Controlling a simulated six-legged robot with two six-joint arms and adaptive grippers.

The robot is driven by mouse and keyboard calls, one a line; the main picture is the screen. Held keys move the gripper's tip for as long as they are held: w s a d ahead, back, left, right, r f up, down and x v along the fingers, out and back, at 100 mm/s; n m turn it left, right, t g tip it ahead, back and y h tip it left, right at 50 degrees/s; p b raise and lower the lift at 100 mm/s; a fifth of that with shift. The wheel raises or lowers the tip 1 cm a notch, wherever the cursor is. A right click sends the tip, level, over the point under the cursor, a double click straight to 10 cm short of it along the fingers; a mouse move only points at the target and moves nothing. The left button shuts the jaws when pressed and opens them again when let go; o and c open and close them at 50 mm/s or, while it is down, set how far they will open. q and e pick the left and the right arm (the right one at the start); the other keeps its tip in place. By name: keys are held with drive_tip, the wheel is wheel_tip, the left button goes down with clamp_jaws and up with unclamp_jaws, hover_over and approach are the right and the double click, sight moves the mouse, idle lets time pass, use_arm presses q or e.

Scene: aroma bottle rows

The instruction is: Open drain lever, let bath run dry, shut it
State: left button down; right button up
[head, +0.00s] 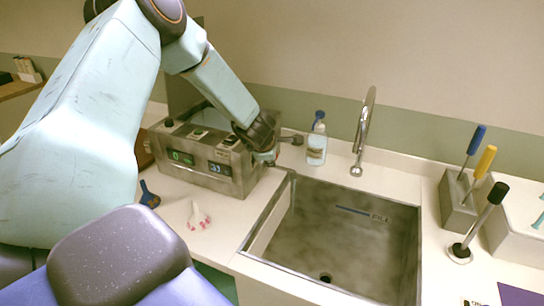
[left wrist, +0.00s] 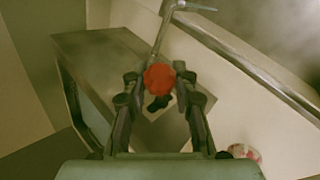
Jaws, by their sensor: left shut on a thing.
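The steel bath unit (head: 205,160) with two lit green displays stands on the counter left of the sink; its side also shows in the left wrist view (left wrist: 100,50). A red round knob (left wrist: 159,78) sits between the fingers of my left gripper (left wrist: 160,92), which is shut on it. In the head view my left gripper (head: 264,156) is at the unit's right end and hides the knob. A thin metal rod (left wrist: 165,32) runs beyond the knob. The water level inside the unit cannot be seen. My right gripper is not in view.
A steel sink (head: 270,235) with a fill mark and a dark drain hole (head: 326,278) lies right of the unit. A blue-capped bottle (head: 317,143) and a faucet (head: 363,130) stand behind it. Tools in a grey holder (head: 457,200) stand at right.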

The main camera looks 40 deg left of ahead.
use_arm(q)
drive_tip(key=shift+r, duration=0.1)
idle(0.5)
drive_tip(key=c, duration=1)
unclamp_jaws()
drive_tip(key=shift+w, duration=0.1)
drive_tip(key=v, duration=1.2)
drive_tip(key=shift+s+a, duration=0.15)
drive_tip(key=shift+s, duration=0.1)
drive_tip(key=shift+w, duration=0.1)
